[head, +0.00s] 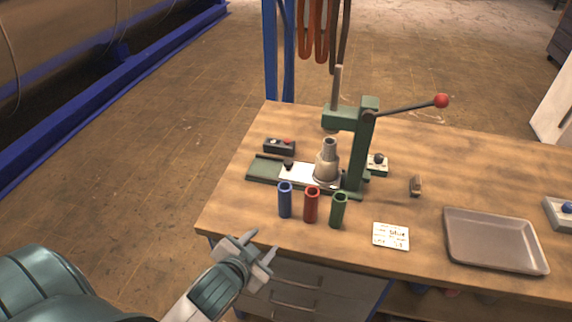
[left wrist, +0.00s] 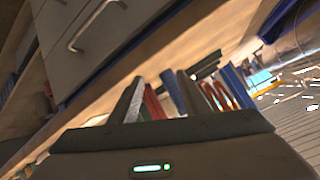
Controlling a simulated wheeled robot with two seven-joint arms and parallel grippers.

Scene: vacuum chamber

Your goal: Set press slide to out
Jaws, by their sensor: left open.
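A green arbor press (head: 361,150) with a red-knobbed lever stands on the wooden table in the head view. Its slide is a pale plate (head: 299,172) with a small dark knob (head: 288,163), lying on a green rail (head: 265,169) that runs left from the press. A grey stepped metal part (head: 327,160) sits at the slide's right end, beneath the ram. My left gripper (head: 258,251) is open and empty in front of the table's front left edge, apart from the press. In the left wrist view its fingers (left wrist: 153,100) show near the drawers. My right gripper is not in view.
Blue (head: 285,200), red (head: 311,205) and green (head: 338,210) tubes stand in front of the slide. A black control box (head: 279,147) is behind the rail. A card (head: 391,236) and grey tray (head: 495,241) lie to the right. The table's left end is clear.

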